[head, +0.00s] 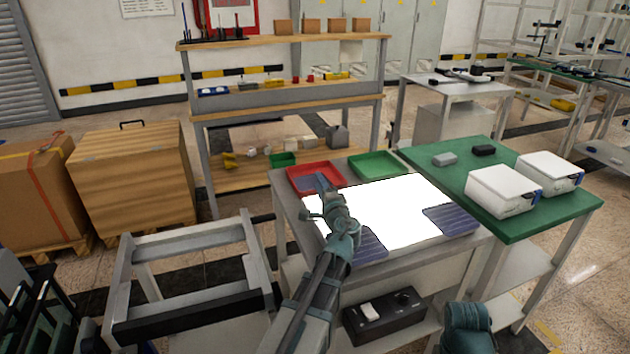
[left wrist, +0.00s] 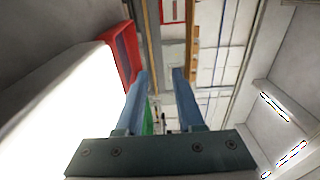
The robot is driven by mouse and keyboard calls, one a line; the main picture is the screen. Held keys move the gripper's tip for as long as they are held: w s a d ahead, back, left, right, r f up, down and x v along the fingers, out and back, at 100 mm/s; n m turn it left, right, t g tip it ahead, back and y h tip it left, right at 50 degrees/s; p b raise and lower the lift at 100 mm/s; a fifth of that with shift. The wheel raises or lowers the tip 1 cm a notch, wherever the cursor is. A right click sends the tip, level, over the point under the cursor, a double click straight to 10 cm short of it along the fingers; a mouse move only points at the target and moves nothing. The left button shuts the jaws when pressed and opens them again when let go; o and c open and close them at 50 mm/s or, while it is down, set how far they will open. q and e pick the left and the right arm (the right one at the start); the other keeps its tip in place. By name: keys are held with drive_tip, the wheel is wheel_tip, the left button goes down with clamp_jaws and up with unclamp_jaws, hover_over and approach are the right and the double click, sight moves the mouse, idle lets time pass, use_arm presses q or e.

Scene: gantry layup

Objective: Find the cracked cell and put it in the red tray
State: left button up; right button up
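A white lit panel (head: 395,208) lies on the work table. One dark blue cell (head: 450,220) lies at its right end, and another cell (head: 368,246) lies at its front edge, partly behind my left arm. The red tray (head: 334,167) stands at the table's back left corner, with a blue-grey flat piece (head: 310,182) in it. I cannot make out a crack on any piece. My left gripper (head: 324,184) is at the tray's front side; in the left wrist view its fingers (left wrist: 159,75) are apart and empty, with the red tray (left wrist: 124,52) beyond. My right gripper is out of view.
A green tray (head: 377,165) stands right of the red one. A green-topped table (head: 535,222) with white boxes (head: 505,190) adjoins on the right. A black control box (head: 385,318) sits on the shelf below. A grey frame stand (head: 190,265) is at the left.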

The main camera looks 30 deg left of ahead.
use_arm(q)
drive_tip(key=shift+v, duration=2.2)
